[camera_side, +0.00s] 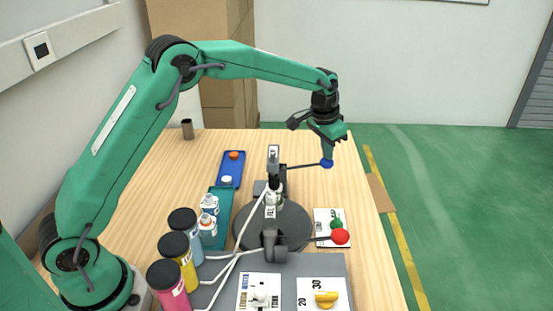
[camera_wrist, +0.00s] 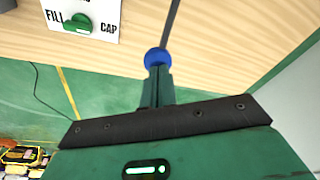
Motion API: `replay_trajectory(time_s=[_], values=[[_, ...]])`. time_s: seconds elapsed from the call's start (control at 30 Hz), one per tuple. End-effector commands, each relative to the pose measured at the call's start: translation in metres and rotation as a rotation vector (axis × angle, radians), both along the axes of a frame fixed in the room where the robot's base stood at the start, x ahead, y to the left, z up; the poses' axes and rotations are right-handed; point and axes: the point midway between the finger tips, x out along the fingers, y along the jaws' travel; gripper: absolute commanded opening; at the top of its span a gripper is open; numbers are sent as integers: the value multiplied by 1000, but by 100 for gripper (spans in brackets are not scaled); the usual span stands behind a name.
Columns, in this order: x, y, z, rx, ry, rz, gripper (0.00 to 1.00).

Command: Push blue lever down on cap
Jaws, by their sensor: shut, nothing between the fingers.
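The blue lever's ball knob (camera_side: 327,163) sits at the end of a thin dark rod on the far press (camera_side: 274,175), and the rod runs nearly level. In the wrist view the blue knob (camera_wrist: 157,58) is right at my fingertips. My gripper (camera_side: 327,155) is shut and empty, pointing down, with its tips directly above the knob; it seems to touch it, but I cannot be sure. My closed fingers also show in the wrist view (camera_wrist: 156,88). A cap under the press is hidden or too small to tell.
A FILL/CAP panel has a green switch (camera_wrist: 78,25). Pink, yellow and blue bottles (camera_side: 186,225) and a blue tray (camera_side: 238,160) stand left. Right of the table is open floor.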

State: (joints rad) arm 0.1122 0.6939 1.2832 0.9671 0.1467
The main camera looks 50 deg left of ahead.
Motion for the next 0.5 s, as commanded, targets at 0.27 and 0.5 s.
replay_trajectory(time_s=[0.27, 0.5], values=[[0, 0, 17, -1, -3, 0, 0], [0, 0, 30, -1, -2, 0, 0]])
